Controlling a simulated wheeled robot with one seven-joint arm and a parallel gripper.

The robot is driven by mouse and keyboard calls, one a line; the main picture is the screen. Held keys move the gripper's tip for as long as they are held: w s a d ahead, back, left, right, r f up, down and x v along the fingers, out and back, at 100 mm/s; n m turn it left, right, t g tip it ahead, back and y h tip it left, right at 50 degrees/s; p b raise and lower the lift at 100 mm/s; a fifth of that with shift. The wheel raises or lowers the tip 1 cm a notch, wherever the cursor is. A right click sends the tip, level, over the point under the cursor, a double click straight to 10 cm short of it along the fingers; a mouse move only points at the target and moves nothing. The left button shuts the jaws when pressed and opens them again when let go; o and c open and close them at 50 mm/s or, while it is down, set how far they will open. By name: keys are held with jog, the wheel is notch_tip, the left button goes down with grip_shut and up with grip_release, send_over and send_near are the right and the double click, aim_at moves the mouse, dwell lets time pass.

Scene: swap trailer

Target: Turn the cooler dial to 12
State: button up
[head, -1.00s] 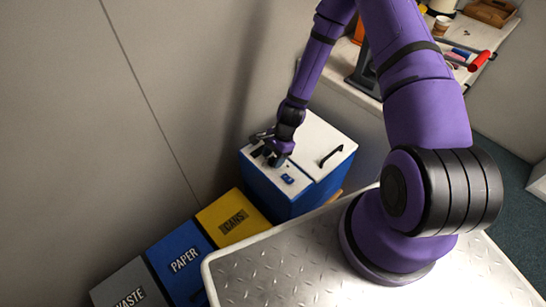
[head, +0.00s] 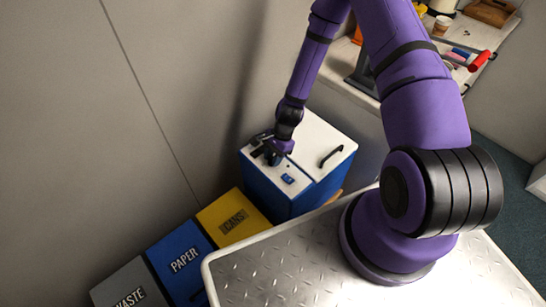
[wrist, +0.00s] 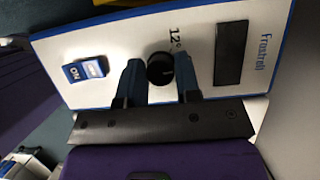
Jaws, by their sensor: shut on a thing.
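The cooler (head: 275,195) is a blue box with a white top, against the wall in the head view. My gripper (head: 272,158) is down on the left part of its top. In the wrist view the black round cooler dial (wrist: 160,69) sits between the two fingers of my gripper (wrist: 160,80), which are shut on it. The print "12°" (wrist: 175,35) is on the white panel just beside the dial. The dial's pointer is too dark to read. In the head view the gripper hides the dial.
A blue switch (wrist: 86,69) and a dark rectangle (wrist: 231,53) flank the dial. The lid has a black handle (head: 330,156). Yellow cans (head: 233,217), blue paper (head: 183,260) and grey waste (head: 133,287) bins stand nearby. A metal tread-plate surface (head: 290,270) lies under my arm's base.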

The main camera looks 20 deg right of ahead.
jog(key=n+g+h, duration=0.1)
jog(key=n, duration=0.3)
jog(key=shift+w, duration=0.1)
jog(key=shift+n+g+h, duration=0.35)
jog(key=shift+n, duration=0.8)
jog(key=shift+n+g+h, duration=0.35)
jog(key=shift+n, duration=0.8)
jog(key=shift+a, duration=0.1)
jog(key=o, duration=0.9)
jog(key=shift+r, duration=0.1)
jog(key=v, duration=1)
jog(key=shift+w+r, duration=0.25)
